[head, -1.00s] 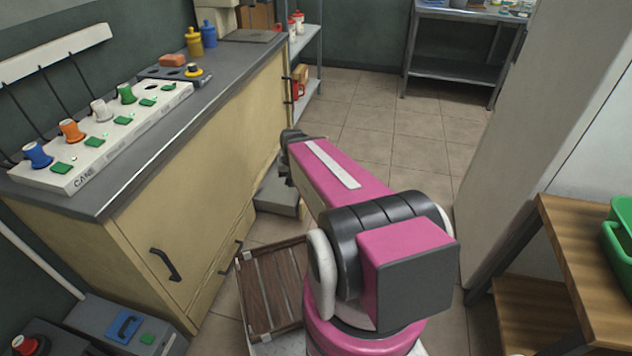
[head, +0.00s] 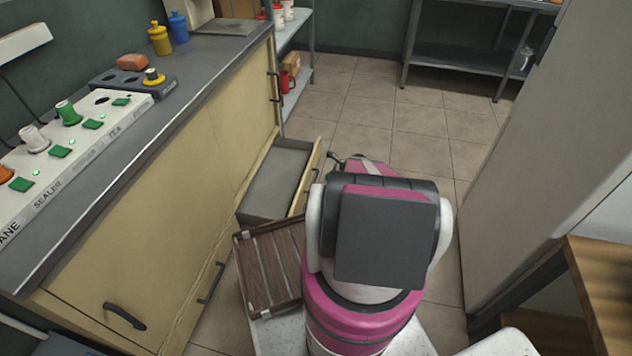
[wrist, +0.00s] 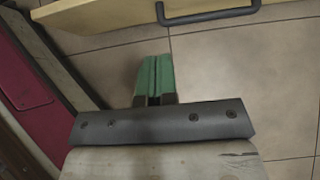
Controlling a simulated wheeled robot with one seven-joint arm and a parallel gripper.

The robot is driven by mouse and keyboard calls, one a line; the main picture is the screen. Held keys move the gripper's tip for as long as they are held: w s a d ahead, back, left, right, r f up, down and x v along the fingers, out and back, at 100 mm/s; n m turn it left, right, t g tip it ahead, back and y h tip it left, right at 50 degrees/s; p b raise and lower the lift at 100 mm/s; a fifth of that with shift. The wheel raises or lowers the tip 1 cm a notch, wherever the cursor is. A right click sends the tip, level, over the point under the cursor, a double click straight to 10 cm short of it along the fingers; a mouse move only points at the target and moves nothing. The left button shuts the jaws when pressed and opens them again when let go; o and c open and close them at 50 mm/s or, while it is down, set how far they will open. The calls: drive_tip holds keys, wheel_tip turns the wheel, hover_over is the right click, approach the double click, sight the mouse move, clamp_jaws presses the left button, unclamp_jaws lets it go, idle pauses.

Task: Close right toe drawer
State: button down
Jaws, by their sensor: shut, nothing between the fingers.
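The right toe drawer (head: 277,180) is pulled out from the bottom of the yellow cabinet (head: 165,235), low above the floor. Its grey inside looks empty in the head view. Its pale front panel with a dark bar handle (wrist: 208,17) crosses the top of the wrist view. My gripper (wrist: 155,60) shows green fingers pressed together with nothing between them. The fingertips point toward the drawer front, a little left of the handle in the wrist view, with floor seen between. In the head view my arm hides most of the gripper.
A brown slatted tray (head: 270,268) sits beside my arm, just in front of the drawer. A tall pale cabinet (head: 540,160) and a wooden-topped table (head: 605,290) bound the right side. Tiled floor (head: 370,110) is clear beyond the drawer, up to a metal shelf (head: 460,60).

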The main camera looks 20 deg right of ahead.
sight(304, 185)
drive_tip(key=x, duration=0.3)
drive_tip(key=a+r+x, duration=0.1)
drive_tip(key=x, duration=0.7)
drive_tip(key=shift+w+a, duration=0.3)
drive_tip(key=shift+w, duration=0.2)
drive_tip(key=shift+w+a+r, duration=0.1)
drive_tip(key=shift+w+a, duration=0.25)
drive_tip(key=shift+a, duration=0.15)
drive_tip(key=w+a, duration=0.6)
drive_tip(key=a, duration=0.3)
drive_tip(key=w+a, duration=0.6)
drive_tip(key=a, duration=0.3)
drive_tip(key=shift+w+a, duration=0.2)
